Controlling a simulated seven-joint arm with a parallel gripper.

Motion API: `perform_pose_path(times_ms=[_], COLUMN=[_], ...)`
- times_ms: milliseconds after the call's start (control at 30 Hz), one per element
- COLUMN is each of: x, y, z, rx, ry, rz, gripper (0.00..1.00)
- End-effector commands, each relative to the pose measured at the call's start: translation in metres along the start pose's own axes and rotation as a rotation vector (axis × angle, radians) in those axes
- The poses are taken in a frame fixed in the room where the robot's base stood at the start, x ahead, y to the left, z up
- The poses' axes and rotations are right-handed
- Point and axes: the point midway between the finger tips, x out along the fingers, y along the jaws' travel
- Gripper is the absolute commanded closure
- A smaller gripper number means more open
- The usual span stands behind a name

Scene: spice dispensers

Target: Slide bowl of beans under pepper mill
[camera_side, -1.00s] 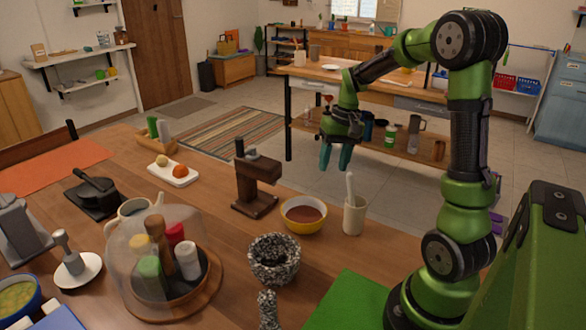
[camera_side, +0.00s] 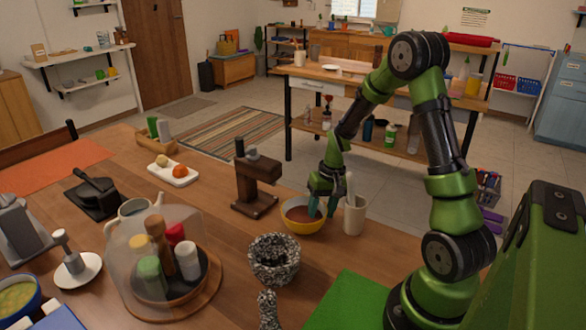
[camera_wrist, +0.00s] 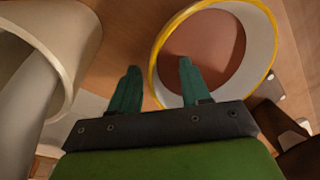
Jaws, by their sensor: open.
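A yellow bowl with a pale inside and reddish-brown contents (camera_side: 303,226) stands on the wooden table; it also shows in the wrist view (camera_wrist: 262,75). The contents look smooth, so I cannot make out single beans. A dark brown wooden stand with an overhanging head (camera_side: 256,172), probably the pepper mill, stands just left of the bowl. My gripper (camera_side: 322,210) is open at the bowl's right side. In the wrist view my gripper (camera_wrist: 157,78) has one finger over the bowl's inside and the other outside, with the rim between them. I cannot tell whether they touch it.
A cream cup with a utensil (camera_side: 354,218) stands close to the right of my gripper. A speckled stone mortar (camera_side: 273,270) is in front of the bowl. A clear dome over several shakers (camera_side: 130,262) stands left. A white tray (camera_side: 183,180) is behind.

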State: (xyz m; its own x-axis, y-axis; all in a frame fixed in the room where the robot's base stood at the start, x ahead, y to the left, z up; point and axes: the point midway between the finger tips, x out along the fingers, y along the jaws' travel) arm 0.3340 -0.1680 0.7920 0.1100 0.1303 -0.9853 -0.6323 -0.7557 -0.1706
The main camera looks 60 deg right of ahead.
Motion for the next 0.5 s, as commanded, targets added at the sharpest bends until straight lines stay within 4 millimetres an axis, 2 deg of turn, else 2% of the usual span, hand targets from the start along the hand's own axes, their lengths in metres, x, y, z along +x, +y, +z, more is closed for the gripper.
perform_pose_path(times_ms=[233,500], x=[0.0002,0.0000], y=[-0.0001,-0.0002], z=[0.0001,0.0000], rx=[0.000,0.000], ry=[0.000,0.000], rz=[0.000,0.000], gripper=[0.53,0.95])
